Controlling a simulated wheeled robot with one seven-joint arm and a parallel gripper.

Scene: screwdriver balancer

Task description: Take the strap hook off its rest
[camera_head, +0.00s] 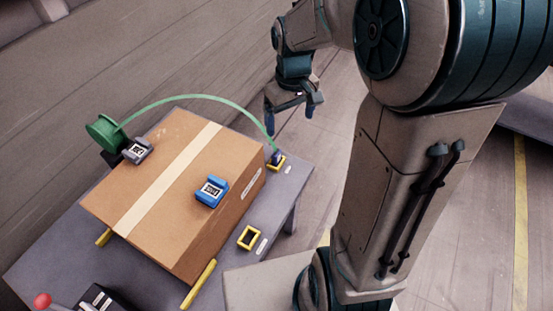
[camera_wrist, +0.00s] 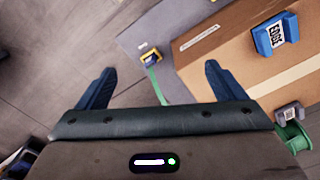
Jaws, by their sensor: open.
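The strap hook (camera_head: 277,157) is a small dark blue piece at the end of the green strap (camera_head: 195,97). It sits in a yellow-framed rest (camera_head: 275,168) at the table's far right corner. In the wrist view the hook (camera_wrist: 151,56) shows ahead between the fingers, with the strap running down from it. My gripper (camera_head: 289,115) is open and empty, apart from the hook and above it in the head view. Both blue fingers also show spread in the wrist view (camera_wrist: 160,69).
A taped cardboard box (camera_head: 165,235) fills most of the table (camera_head: 45,262). The green spool (camera_head: 105,132) stands behind the box.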

